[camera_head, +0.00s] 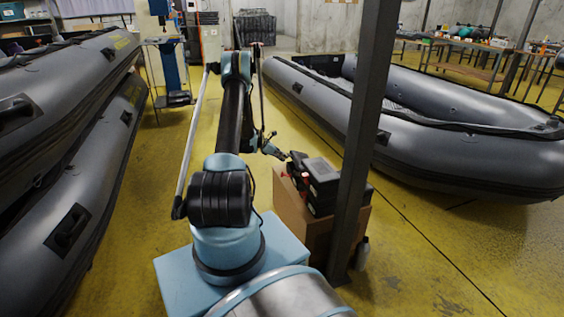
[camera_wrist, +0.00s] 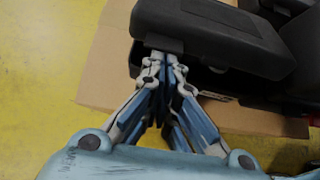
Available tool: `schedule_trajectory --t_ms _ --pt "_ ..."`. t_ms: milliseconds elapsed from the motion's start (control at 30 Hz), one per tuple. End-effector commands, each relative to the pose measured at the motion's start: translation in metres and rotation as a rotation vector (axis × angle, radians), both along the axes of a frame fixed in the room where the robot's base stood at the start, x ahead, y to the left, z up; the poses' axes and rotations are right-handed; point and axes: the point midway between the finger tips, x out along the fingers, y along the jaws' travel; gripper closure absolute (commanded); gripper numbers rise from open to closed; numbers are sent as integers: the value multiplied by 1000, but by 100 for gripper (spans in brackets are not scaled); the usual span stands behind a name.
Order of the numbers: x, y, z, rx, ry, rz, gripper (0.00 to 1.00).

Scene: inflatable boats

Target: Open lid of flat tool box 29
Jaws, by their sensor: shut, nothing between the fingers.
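A black flat tool box (camera_wrist: 215,32) with a rounded lid fills the upper middle of the wrist view. My gripper (camera_wrist: 162,56) is shut and empty, with its fingertips at the near left edge of this lid; whether they touch it or sit just under it I cannot tell. A dark part shows below the lid's front edge, and I cannot tell how far the lid is raised. In the head view my gripper (camera_head: 281,155) is at the left side of the black tool boxes (camera_head: 323,188). No number is readable on them.
The boxes rest on a brown cardboard box (camera_head: 287,203). A dark metal post (camera_head: 361,140) stands close on its right. Grey inflatable boats lie to the left (camera_head: 62,85) and right (camera_head: 450,125).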

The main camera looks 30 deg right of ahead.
Motion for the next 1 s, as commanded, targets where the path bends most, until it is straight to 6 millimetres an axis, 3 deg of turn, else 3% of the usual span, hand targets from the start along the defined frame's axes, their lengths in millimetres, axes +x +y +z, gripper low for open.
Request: schedule_trajectory --t_ms 567,1000 --pt "-1 -3 10 0 0 0 100" --pt "-4 -14 29 0 0 0 100"
